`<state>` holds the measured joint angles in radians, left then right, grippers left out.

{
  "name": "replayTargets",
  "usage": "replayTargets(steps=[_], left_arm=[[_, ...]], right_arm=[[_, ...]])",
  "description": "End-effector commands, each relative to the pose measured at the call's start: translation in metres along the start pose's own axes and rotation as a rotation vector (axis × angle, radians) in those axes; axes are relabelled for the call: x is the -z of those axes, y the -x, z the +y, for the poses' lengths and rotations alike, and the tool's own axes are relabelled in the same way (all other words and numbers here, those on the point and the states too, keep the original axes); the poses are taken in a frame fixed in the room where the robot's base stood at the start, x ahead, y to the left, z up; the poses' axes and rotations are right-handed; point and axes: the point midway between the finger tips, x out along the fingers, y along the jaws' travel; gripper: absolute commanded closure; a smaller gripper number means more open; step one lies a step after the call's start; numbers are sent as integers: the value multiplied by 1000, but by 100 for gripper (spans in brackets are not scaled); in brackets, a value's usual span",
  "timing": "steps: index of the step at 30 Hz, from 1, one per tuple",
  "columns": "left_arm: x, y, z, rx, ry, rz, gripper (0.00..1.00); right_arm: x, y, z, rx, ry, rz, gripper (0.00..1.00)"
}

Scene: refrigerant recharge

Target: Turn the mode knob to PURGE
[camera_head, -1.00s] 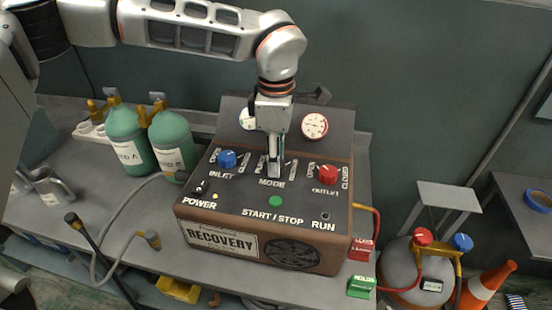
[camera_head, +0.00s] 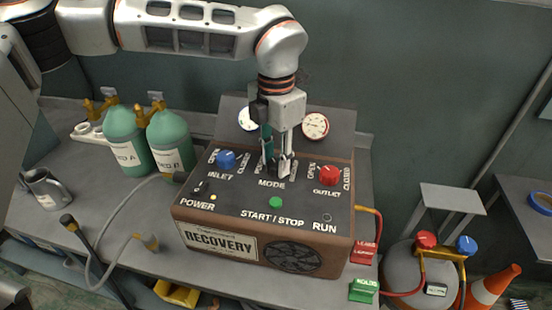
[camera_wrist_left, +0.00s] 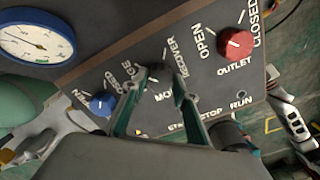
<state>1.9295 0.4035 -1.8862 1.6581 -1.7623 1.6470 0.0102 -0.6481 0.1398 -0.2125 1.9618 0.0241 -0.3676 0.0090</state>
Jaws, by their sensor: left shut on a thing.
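The mode knob (camera_wrist_left: 156,74) is a small dark knob on the top panel of the recovery machine (camera_head: 262,220). It sits between the fingertips of my left gripper (camera_head: 277,168), which comes straight down onto it. In the left wrist view the two fingers (camera_wrist_left: 156,88) lie on either side of the knob, shut on it. The fingers hide most of the knob in the head view, and I cannot read its pointer. The PURGE lettering is partly covered by a finger; RECOVER shows on the other side.
A blue inlet knob (camera_head: 226,159) and a red outlet knob (camera_head: 329,175) flank the mode knob. Gauges (camera_head: 315,126) stand behind. A green start/stop button (camera_head: 276,203) lies in front. Green bottles (camera_head: 171,142) and a grey hose (camera_head: 113,222) are at left.

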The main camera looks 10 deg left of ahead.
Motion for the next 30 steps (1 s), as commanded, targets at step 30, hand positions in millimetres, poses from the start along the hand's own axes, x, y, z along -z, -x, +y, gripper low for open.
replayTargets(steps=[30], left_arm=[[0, 0, 0, 0, 101, 0, 55]], right_arm=[[-2, -1, 0, 0, -1, -1, 60]])
